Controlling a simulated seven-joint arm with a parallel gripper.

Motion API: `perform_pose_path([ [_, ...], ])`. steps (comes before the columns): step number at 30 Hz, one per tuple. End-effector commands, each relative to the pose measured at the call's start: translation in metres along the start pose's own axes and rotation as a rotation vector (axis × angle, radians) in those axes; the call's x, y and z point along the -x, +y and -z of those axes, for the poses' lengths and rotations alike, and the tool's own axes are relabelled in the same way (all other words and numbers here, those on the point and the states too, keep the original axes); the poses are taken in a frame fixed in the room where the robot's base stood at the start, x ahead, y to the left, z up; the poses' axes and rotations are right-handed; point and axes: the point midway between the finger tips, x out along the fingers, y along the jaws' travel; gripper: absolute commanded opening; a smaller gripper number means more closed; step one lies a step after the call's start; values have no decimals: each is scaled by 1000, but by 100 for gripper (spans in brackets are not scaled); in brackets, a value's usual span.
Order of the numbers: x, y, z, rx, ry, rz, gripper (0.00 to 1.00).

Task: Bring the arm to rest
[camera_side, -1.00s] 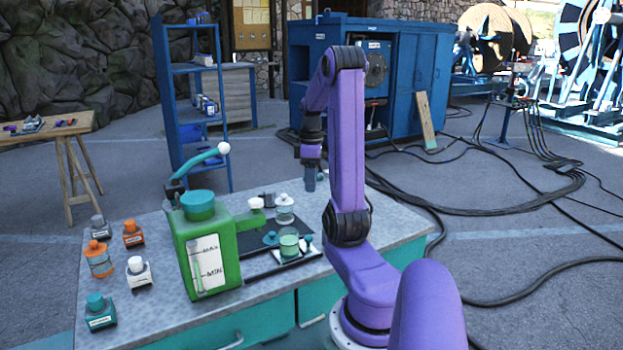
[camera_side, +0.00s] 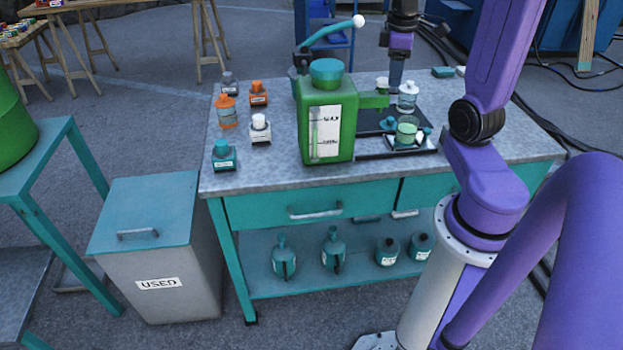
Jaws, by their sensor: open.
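My purple arm stands at the right of the workbench (camera_side: 240,180), its base in front of the bench's right part. My gripper (camera_side: 396,82) hangs downward above the back right of the bench top, behind the dark tray. It looks empty. Its fingertips are small and partly behind a clear jar, so their gap is hard to make out. The upper part of the arm is cut off by the top of the frame.
Several small bottles stand at left. A bin marked USED (camera_side: 158,285) stands on the floor.

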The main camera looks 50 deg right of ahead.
Motion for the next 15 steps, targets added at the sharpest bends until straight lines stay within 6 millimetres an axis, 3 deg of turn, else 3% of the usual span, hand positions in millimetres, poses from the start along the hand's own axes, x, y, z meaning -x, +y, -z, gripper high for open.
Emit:
perform_pose_path([
  [7, 10, -60, 50, 153, 47, -45, 54],
  [15, 14, -137, 77, 290, 95, -24, 54],
])
